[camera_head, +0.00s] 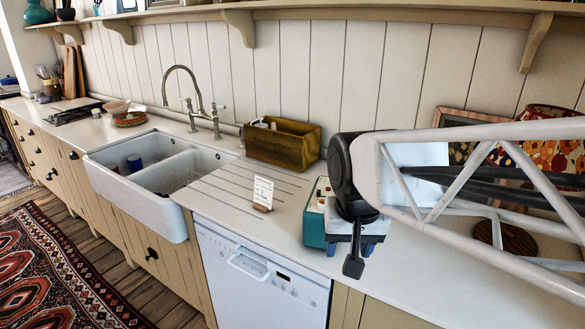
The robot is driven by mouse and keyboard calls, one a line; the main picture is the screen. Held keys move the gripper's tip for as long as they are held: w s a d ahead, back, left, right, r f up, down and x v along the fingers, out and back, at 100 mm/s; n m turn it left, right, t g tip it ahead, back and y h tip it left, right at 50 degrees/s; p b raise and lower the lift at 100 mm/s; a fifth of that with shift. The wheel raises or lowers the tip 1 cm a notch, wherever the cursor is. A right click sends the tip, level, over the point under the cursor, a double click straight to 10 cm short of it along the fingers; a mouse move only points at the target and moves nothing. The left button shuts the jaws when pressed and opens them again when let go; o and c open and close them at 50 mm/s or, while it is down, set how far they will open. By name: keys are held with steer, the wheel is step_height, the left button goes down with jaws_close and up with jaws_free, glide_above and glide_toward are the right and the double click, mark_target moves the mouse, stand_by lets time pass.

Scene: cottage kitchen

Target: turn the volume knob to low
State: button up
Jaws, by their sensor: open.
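A teal box with a pale front or top panel (314,225), which looks like a radio, stands on the white worktop near its front edge, right of the draining grooves. My arm and gripper cover its right part. Small details show on its pale panel, but I cannot make out the volume knob or its setting. My gripper (352,249) points down at the right side of the teal box, with blue finger parts on either side. It is open and holds nothing visible. I cannot tell whether it touches the box.
A small card on a stand (263,193) is left of the teal box. A wooden box (283,146) stands behind, against the wall. The white double sink (150,170) is further left. A patterned lampshade (552,140) and picture frame (462,122) stand behind my arm.

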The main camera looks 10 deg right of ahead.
steer(key=w+d+r+m, duration=0.2)
steer(key=w+r+m, duration=0.1)
steer(key=w, duration=0.7)
steer(key=m+g, duration=0.3)
steer(key=m, duration=0.9)
glide_above(331, 177)
step_height(331, 177, down, 5)
steer(key=shift+w+f, duration=0.1)
steer(key=shift+w, duration=0.05)
steer(key=shift+w+d, duration=0.1)
steer(key=shift+w, duration=0.15)
steer(key=shift+f, duration=0.2)
steer(key=shift+s+f, duration=0.15)
steer(key=shift+f, duration=1.75)
steer(key=shift+s+f, duration=0.1)
steer(key=shift+f, duration=1.8)
steer(key=c, duration=0.9)
